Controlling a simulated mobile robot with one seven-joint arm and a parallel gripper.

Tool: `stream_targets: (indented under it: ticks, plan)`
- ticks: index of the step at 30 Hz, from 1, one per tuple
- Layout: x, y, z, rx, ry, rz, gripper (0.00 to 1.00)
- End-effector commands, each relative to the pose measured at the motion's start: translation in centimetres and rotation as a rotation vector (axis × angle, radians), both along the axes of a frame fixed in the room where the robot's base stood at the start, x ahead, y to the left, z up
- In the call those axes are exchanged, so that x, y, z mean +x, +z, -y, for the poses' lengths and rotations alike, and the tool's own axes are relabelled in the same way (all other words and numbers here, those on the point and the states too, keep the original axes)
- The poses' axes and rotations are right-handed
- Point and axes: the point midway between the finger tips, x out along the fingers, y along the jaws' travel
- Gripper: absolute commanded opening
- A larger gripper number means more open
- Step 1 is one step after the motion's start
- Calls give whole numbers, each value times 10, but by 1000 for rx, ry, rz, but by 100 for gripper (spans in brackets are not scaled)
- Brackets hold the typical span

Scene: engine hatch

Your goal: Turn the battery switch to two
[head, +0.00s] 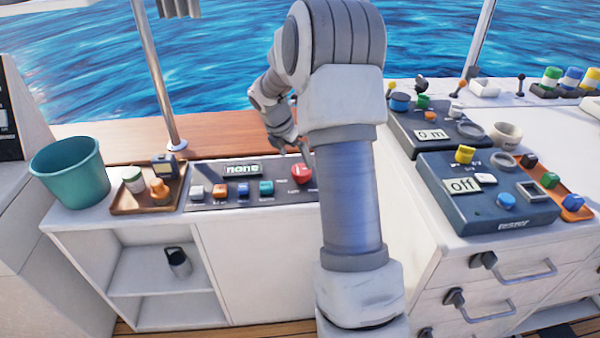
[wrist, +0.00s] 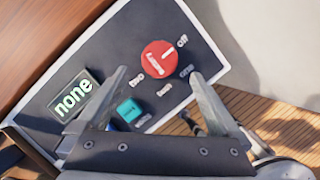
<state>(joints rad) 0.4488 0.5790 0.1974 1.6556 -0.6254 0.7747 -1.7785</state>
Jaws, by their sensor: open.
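The battery switch is a round red knob (head: 302,173) at the right end of a dark panel (head: 215,203) on the white counter. In the wrist view the red knob (wrist: 159,59) has a white pointer mark aimed toward the "off" label (wrist: 182,41). Labels "two" (wrist: 136,80), "both" and "one" stand around it. The panel's display (head: 242,169) reads "none". My gripper (wrist: 150,95) is open and empty, its two fingers spread on either side below the knob in the wrist view. In the head view my arm partly hides the gripper and the panel's right end.
Several colored buttons, including a teal one (wrist: 129,109), sit on the panel left of the knob. A tray (head: 120,207) with small items and a teal bucket (head: 70,172) stand further left. Another console (head: 480,215) reading "off" is on the right counter.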

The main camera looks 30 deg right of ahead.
Motion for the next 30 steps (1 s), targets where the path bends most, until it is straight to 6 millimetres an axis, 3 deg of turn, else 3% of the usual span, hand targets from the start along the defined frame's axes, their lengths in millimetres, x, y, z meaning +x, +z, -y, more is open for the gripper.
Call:
stream_targets:
  ticks: [3,9,23,30]
  plan:
    - [3,-27,9,1,0,-1,100]
    - [7,-54,20,1,0,0,100]
    - [9,-63,25,0,-1,0,100]
    - [9,-63,24,0,-1,0,57]
